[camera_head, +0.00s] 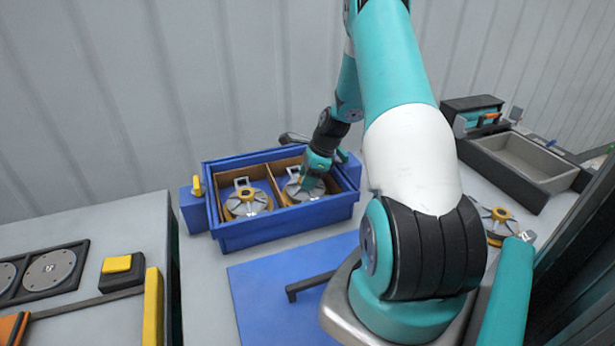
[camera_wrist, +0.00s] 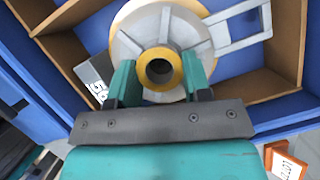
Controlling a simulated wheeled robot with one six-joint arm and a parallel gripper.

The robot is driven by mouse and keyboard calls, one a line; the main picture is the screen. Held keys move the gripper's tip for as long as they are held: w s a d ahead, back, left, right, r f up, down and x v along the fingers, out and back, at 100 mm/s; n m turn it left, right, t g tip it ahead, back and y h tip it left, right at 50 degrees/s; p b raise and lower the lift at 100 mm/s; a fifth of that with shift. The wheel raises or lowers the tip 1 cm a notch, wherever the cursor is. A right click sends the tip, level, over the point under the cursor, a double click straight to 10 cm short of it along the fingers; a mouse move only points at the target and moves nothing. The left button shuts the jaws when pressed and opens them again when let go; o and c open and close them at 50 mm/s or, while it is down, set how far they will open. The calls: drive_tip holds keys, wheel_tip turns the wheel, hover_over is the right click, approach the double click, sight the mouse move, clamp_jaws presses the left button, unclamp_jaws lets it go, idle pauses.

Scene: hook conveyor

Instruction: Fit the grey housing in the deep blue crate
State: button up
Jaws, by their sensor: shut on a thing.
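The deep blue crate (camera_head: 284,225) stands on the table, with brown dividers making two compartments. One grey housing (camera_head: 247,198) with a yellow ring sits in the left compartment. Another grey housing (camera_head: 305,188) is in the right compartment, partly hidden by my gripper (camera_head: 308,188). In the wrist view my gripper (camera_wrist: 160,82) is shut on the hub of this grey housing (camera_wrist: 196,32), one finger on each side of the yellow ring. The housing's bracket points toward the compartment's side. I cannot tell whether it rests on the crate floor.
A further grey and yellow housing (camera_head: 497,222) lies on the table to the right, partly behind my arm. A grey tray (camera_head: 520,160) stands at the back right. A yellow button box (camera_head: 117,265) is at the left.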

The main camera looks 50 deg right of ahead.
drive_tip(key=o, duration=1.3)
drive_tip(key=b+v, duration=0.2)
drive_tip(key=v, duration=1.5)
drive_tip(key=shift+s+d+r, duration=0.15)
